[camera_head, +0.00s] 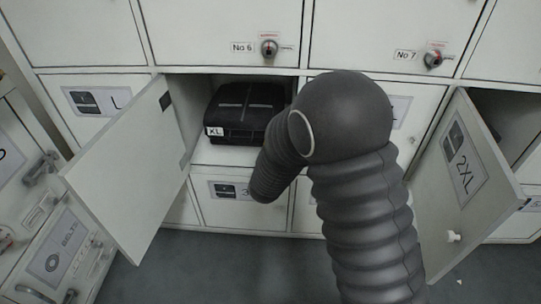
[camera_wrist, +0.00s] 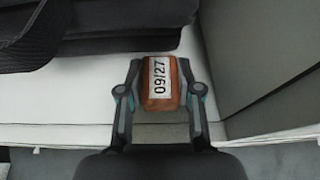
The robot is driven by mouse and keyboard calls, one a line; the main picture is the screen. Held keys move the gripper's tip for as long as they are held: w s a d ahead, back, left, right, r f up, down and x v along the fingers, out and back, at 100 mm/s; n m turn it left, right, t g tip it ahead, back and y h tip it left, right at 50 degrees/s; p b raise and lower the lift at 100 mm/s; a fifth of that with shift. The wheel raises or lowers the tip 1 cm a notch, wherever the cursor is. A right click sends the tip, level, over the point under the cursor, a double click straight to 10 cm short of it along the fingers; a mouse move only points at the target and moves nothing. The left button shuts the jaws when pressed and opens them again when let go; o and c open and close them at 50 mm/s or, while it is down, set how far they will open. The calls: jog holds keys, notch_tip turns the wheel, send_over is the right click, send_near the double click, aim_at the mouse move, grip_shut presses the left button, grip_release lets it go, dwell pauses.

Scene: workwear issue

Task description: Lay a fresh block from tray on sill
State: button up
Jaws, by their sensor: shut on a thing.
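I cannot tell whether the block touches the sill. In the head view the sill shows under a black folded garment (camera_head: 243,100) tagged XL; my arm hides the gripper and block there. No tray is in view.
The garment's dark edge (camera_wrist: 110,40) lies left of the block, and a grey compartment wall (camera_wrist: 255,50) stands to the right. An open door (camera_head: 130,165) swings out at left, and another open door marked 2XL (camera_head: 465,185) at right. Closed lockers surround the compartment.

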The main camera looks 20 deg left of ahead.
jog(key=shift+f, duration=0.3)
jog(key=shift+f, duration=0.25)
jog(key=o, duration=0.9)
jog(key=shift+s+r, duration=0.1)
jog(key=shift+r, duration=0.25)
jog(key=v, duration=1.2)
jog(key=shift+f, duration=0.1)
jog(key=shift+d, duration=0.1)
